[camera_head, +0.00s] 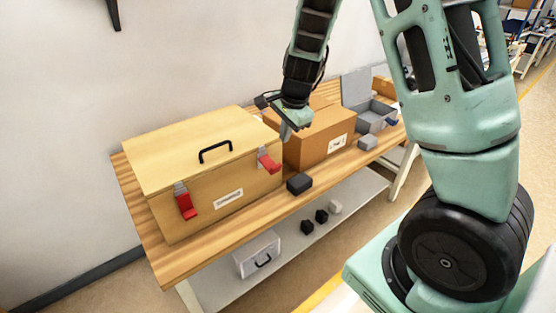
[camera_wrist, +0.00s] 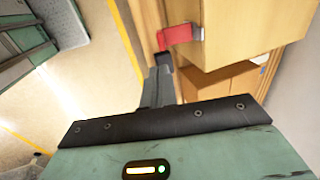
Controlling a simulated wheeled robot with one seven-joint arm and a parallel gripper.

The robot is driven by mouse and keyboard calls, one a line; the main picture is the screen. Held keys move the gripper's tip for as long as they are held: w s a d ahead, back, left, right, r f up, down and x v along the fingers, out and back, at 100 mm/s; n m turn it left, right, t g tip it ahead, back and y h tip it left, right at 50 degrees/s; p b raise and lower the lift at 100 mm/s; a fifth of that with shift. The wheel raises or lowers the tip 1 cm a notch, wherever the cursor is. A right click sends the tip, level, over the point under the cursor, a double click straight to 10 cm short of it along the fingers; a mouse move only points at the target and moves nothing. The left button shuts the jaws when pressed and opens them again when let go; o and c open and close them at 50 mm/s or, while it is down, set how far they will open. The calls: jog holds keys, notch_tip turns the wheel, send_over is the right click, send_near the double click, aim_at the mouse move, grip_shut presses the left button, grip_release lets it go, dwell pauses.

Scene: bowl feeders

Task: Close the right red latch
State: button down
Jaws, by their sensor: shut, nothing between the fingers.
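The wooden box (camera_head: 190,150) stands on the table with its lid down and a black handle on top. Its right red latch (camera_head: 269,163) is on the front face near the right corner, with the red lever sticking outward. In the wrist view the red latch (camera_wrist: 178,36) is near the top middle, just beyond the fingertips. The left red latch (camera_head: 186,203) is on the same front face. My gripper (camera_head: 286,133) is shut and empty, above and right of the right latch. In the wrist view my gripper (camera_wrist: 162,62) points at the latch; I cannot tell whether it touches.
A cardboard box (camera_head: 315,140) stands close to the right of the wooden box. A black block (camera_head: 299,183) lies on the wooden table (camera_head: 190,262) in front. An open grey case (camera_head: 370,115) is farther right. A lower shelf holds a white case (camera_head: 257,254) and small blocks.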

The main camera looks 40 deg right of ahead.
aim_at(277, 166)
jog(key=x, duration=1.1)
jog(key=shift+w+f, duration=0.1)
jog(key=shift+f, duration=0.15)
jog(key=shift+f, duration=0.2)
jog(key=shift+f+b, duration=0.1)
jog(key=shift+b, duration=0.2)
